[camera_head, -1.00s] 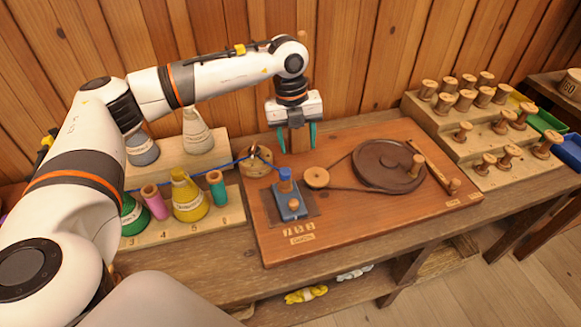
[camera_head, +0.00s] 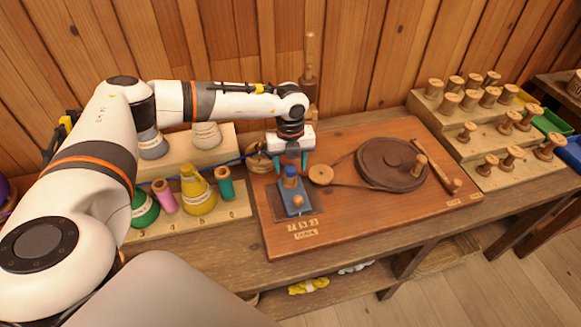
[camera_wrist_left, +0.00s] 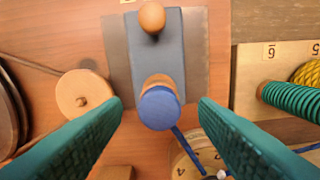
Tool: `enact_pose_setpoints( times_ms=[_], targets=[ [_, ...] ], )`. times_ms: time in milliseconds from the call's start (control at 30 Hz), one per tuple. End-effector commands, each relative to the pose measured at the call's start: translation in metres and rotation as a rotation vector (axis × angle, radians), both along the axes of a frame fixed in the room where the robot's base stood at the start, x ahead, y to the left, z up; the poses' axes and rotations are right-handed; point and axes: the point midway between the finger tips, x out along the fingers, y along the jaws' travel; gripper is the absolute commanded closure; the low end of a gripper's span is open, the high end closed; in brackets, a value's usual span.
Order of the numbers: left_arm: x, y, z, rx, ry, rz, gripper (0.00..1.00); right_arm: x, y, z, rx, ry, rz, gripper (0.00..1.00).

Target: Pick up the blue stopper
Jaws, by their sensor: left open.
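The blue stopper (camera_head: 290,171) caps a small wooden post on a blue-grey block (camera_head: 297,208) on the winding board. In the left wrist view the stopper (camera_wrist_left: 159,109) shows as a round blue top between my fingers, apart from both. My left gripper (camera_head: 291,164) is open, with teal fingers pointing down just above and behind the stopper. In the left wrist view my left gripper (camera_wrist_left: 160,102) has one finger on each side of it. A blue thread runs from near the stopper. My right gripper is not in view.
A wooden pulley (camera_head: 321,174) and a large dark wheel (camera_head: 391,164) share a belt right of the block. A round wooden dial (camera_head: 258,161) is close behind it. Coloured thread cones (camera_head: 197,196) stand left. A stepped rack (camera_head: 485,125) holds several spools at right.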

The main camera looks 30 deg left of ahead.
Motion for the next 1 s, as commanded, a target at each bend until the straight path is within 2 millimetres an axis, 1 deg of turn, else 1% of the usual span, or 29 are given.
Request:
enact_pose_setpoints(
  times_ms=[100, 300, 367, 500, 600, 867, 967, 1000],
  targets=[
    [0.0, 0.0, -0.006, 0.001, 0.001, -0.001, 0.46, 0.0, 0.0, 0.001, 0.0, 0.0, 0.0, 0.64],
    [0.0, 0.0, -0.007, 0.001, -0.001, -0.001, 0.46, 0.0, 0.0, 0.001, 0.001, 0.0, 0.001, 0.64],
    [0.0, 0.0, -0.007, 0.001, -0.001, -0.001, 0.56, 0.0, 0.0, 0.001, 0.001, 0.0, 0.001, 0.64],
    [0.0, 0.0, -0.007, 0.0, -0.001, -0.001, 0.79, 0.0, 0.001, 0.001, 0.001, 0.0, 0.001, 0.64],
    [0.0, 0.0, -0.007, 0.0, -0.001, -0.001, 0.94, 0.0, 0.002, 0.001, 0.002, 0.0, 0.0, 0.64],
    [0.0, 0.0, -0.005, -0.001, -0.002, 0.0, 0.94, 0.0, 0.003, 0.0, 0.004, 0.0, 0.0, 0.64],
    [0.001, 0.0, 0.005, -0.001, -0.004, 0.0, 0.94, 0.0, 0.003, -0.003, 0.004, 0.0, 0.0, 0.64],
    [0.001, 0.0, 0.011, -0.001, -0.004, 0.0, 0.94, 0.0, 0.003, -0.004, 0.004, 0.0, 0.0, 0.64]
  ],
)
